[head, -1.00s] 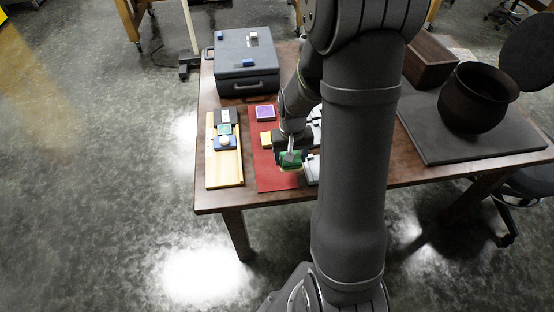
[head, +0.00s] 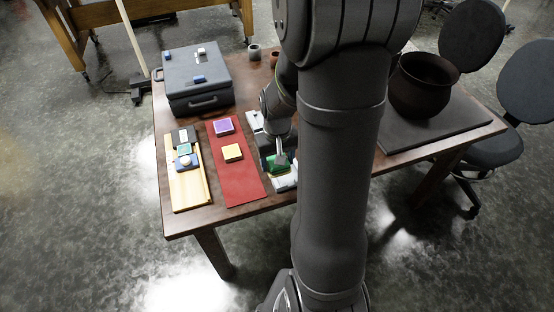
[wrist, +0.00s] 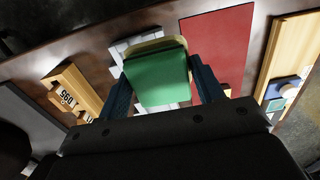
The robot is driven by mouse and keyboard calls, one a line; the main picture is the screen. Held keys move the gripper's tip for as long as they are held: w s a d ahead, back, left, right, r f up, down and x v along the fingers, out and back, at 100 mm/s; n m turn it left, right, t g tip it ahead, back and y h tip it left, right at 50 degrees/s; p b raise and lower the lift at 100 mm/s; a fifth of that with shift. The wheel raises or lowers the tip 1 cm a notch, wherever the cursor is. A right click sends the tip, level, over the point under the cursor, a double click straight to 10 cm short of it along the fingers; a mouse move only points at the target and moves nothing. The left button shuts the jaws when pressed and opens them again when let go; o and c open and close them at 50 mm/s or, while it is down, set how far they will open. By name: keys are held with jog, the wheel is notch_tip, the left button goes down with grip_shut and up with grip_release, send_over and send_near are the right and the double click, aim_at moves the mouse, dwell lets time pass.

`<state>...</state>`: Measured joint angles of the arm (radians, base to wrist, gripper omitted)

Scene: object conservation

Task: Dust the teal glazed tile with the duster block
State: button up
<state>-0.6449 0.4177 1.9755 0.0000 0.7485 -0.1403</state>
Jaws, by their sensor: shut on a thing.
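My gripper (wrist: 156,85) is shut on a green block (wrist: 157,80) with a cream layer at its far edge, which looks like the duster block. In the head view the green block (head: 277,164) is over the pale grey rack right of the red mat; contact cannot be told. The teal tile also shows at the wrist view's right (wrist: 275,104).
The red mat (head: 236,186) carries a purple tile (head: 224,126) and a yellow tile (head: 232,152). A grey case (head: 197,82) stands behind. A dark pot (head: 424,85) sits on a slab at right. My arm hides part of the table. Labelled wooden pieces (wrist: 70,90) show in the wrist view.

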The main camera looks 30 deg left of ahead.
jog(key=w+a, duration=0.3)
jog(key=a, duration=1.5)
send_over(181, 150)
jog(key=shift+s+a+f, duration=0.1)
jog(key=shift+f, duration=1.45)
jog(key=shift+s+a+f, duration=0.1)
jog(key=shift+f, duration=1.4)
notch_tip(181, 150, down, 2)
jog(key=shift+f, duration=0.1)
jog(key=shift+w+d, duration=0.65)
jog(key=shift+c, duration=0.3)
jog(key=shift+w+d, duration=0.5)
jog(key=shift+s+a, duration=1.05)
jog(key=shift+w+d, duration=1.05)
jog(key=shift+d, duration=0.05)
jog(key=shift+s+a, duration=0.9)
jog(key=shift+a, duration=0.05)
jog(key=r, duration=0.3)
jog(key=shift+s+a+r, duration=0.15)
jog(key=shift+s+a, duration=0.05)
jog(key=shift+s, duration=0.05)
jog(key=shift+r, duration=2.5)
